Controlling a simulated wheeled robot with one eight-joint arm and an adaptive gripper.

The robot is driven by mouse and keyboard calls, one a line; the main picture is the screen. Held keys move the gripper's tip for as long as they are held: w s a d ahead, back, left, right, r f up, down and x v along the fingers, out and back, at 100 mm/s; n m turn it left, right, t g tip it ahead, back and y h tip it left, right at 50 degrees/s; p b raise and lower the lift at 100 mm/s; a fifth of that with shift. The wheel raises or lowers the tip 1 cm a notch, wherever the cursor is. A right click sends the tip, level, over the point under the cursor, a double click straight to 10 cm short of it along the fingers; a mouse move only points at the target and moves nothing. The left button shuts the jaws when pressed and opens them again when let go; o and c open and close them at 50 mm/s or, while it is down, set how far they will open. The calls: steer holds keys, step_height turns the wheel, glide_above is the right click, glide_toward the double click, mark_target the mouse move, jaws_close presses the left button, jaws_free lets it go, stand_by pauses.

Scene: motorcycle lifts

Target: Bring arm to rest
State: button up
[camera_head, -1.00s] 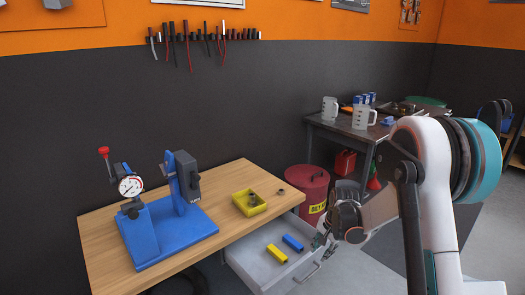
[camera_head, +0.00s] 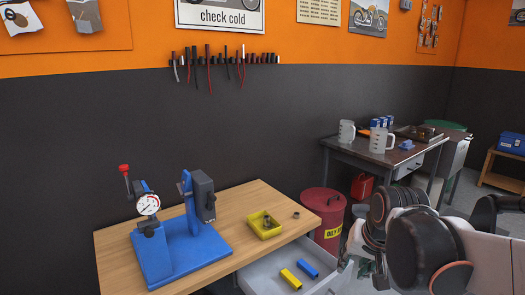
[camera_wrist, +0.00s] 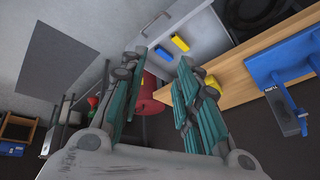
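My arm (camera_head: 415,240) is folded at the lower right of the head view, its dark joints close to the camera. My gripper (camera_wrist: 160,62) shows in the wrist view with its two teal-sided fingers apart and nothing between them. Beyond the fingers is an open drawer (camera_wrist: 205,35) holding a yellow block (camera_wrist: 180,42) and a blue block (camera_wrist: 163,53). In the head view the gripper is mostly hidden behind the arm and cut off by the frame.
The wooden workbench (camera_head: 120,245) bears a blue gauge stand (camera_head: 190,250) and a yellow bin (camera_head: 262,228). Its drawer (camera_head: 262,275) stands open near my arm. A red drum (camera_head: 325,205) and a dark table (camera_head: 350,145) stand behind. Grey floor lies open at right.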

steer(key=s+a+r+n+t, duration=0.1)
steer(key=s+n, duration=0.3)
steer(key=s, duration=1)
steer(key=shift+a+t, duration=0.2)
steer(key=shift+t, duration=0.4)
